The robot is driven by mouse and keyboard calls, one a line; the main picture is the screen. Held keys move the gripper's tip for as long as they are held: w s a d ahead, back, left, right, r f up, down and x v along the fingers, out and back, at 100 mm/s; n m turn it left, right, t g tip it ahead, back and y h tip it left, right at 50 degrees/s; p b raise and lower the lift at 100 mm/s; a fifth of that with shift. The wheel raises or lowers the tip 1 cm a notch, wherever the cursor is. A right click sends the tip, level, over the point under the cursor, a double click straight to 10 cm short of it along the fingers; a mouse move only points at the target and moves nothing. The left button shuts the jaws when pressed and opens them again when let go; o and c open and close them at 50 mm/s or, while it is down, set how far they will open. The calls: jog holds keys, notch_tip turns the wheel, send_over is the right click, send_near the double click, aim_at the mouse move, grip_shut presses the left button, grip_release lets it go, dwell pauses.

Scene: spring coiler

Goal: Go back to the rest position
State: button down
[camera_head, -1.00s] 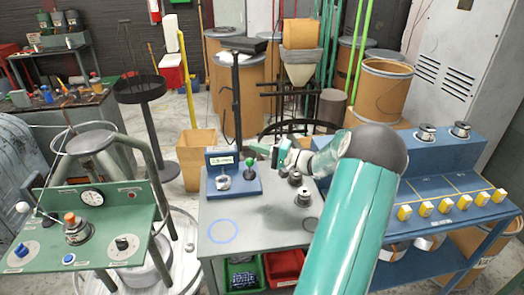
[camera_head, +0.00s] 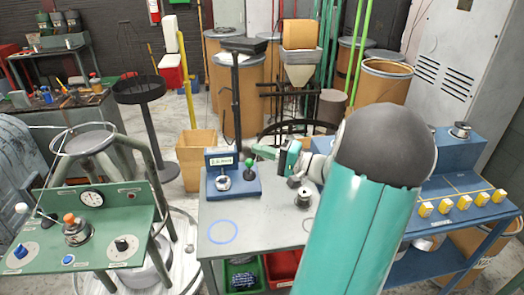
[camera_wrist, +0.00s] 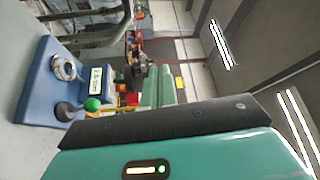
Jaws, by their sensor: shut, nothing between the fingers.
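My gripper (camera_head: 264,152) is over the back of the grey middle table (camera_head: 262,225), beyond the blue device (camera_head: 220,188) with the green knob. It is shut and empty. The wrist view shows its pale green fingers (camera_wrist: 160,88) beyond a dark edge and my teal housing. The blue device also shows at the left of the wrist view (camera_wrist: 42,82), turned on its side. My teal forearm and dark elbow fill the lower right of the head view and hide part of the table and the blue bench.
A green panel (camera_head: 120,222) with a dial stands at left. The blue bench (camera_head: 455,188) with yellow blocks is at right. A dark metal part (camera_head: 303,198) stands on the middle table near my arm. Green and red bins (camera_head: 283,268) sit below the table.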

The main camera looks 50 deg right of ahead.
dwell(0.4)
jog(key=w+a+f+n+g+y, duration=0.1)
jog(key=a+n+g, duration=0.35)
jog(key=a, duration=0.75)
jog(key=w+a+f+n+g+y, duration=0.1)
jog(key=a+g+y, duration=0.1)
jog(key=a+g, duration=0.75)
jog(key=s+a+r+n+t+h, duration=0.1)
jog(key=s+a+r+n+h, duration=0.1)
jog(key=s+a+n+h, duration=0.4)
jog(key=shift+s+a+t+h, duration=0.3)
jog(key=shift+s+a+h, duration=1.5)
jog(key=shift+s+a, duration=1.4)
